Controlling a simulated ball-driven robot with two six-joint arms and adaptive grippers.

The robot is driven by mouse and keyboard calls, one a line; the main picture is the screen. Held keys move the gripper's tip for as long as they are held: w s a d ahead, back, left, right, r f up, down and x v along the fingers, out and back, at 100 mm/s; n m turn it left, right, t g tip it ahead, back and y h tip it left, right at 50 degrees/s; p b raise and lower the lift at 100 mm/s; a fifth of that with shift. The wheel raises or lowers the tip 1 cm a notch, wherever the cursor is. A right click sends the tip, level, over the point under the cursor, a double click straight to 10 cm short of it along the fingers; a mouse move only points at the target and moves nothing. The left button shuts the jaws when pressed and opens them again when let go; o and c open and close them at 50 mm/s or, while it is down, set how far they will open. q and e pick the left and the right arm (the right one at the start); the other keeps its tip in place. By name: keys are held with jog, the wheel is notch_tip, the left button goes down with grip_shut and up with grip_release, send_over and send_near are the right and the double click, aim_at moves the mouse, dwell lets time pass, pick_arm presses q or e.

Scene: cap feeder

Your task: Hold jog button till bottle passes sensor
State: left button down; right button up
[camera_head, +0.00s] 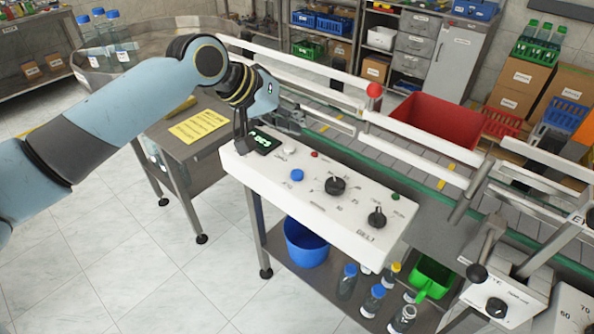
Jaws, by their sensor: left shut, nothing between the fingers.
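A white control panel (330,220) stands at the conveyor's near side. It has a blue button (297,174), a small red button or lamp (314,154), a green one (395,197), black knobs (335,186) and a lit display (264,141). I cannot read which control is the jog button. My left gripper (240,146) is shut and empty, pointing down at the panel's left end beside the display. I cannot tell whether it touches anything. Bottles with blue caps (103,38) stand on the round metal table at upper left. I cannot make out the sensor. My right gripper is out of view.
The conveyor (421,165) with pale guide rails runs behind the panel. A yellow sheet (199,126) lies on the side table. A blue bucket (305,243) and several bottles stand under the panel.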

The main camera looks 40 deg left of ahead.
pick_arm(q)
jog(key=shift+f+b, duration=0.55)
jog(key=shift+b, duration=0.05)
jog(key=b, duration=0.6)
send_over(295, 171)
notch_tip(295, 171, down, 6)
jog(key=shift+f, duration=0.1)
jog(key=shift+f+b, duration=0.4)
jog(key=shift+f, duration=0.35)
jog(key=shift+f, duration=0.2)
jog(key=shift+f, duration=0.25)
